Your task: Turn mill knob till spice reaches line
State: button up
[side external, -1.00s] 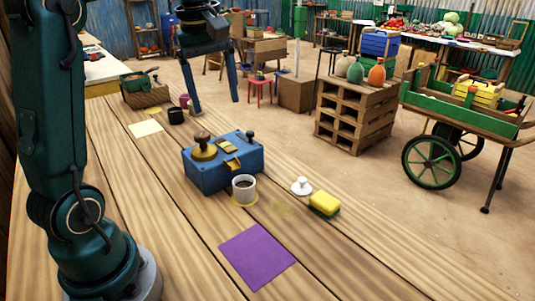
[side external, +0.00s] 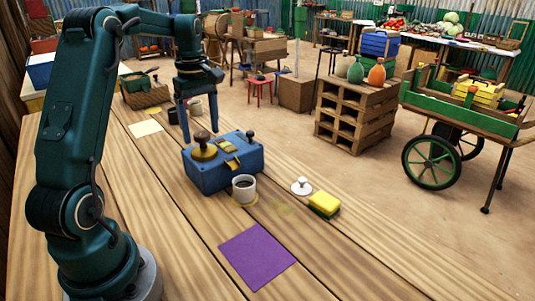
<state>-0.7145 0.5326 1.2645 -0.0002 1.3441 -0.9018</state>
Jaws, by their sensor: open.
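The blue mill box (side external: 222,172) stands on the wooden table. A brass and brown knob (side external: 203,152) rises from its left top, and a smaller dark knob (side external: 249,140) sits at its right. A white cup (side external: 244,190) with dark contents stands at the mill's front on a yellow ring (side external: 234,204). I cannot make out a fill line in it. My gripper (side external: 199,136) points down with two blue fingers apart and nothing between them. Its fingertips show around the top of the brass and brown knob; I cannot tell whether they touch it.
A white knobbed lid (side external: 301,186) and a yellow-green sponge (side external: 324,205) lie right of the cup. A purple cloth (side external: 257,256) lies in front. Behind the mill are a dark cup (side external: 173,116), a pale cup (side external: 195,107) and a basket (side external: 146,97). The table's front right is clear.

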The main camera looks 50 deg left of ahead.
aim_at(202, 134)
jog(key=shift+f, duration=0.25)
grip_shut()
jog(key=shift+m, duration=2.1)
grip_release()
jog(key=shift+r, duration=2.65)
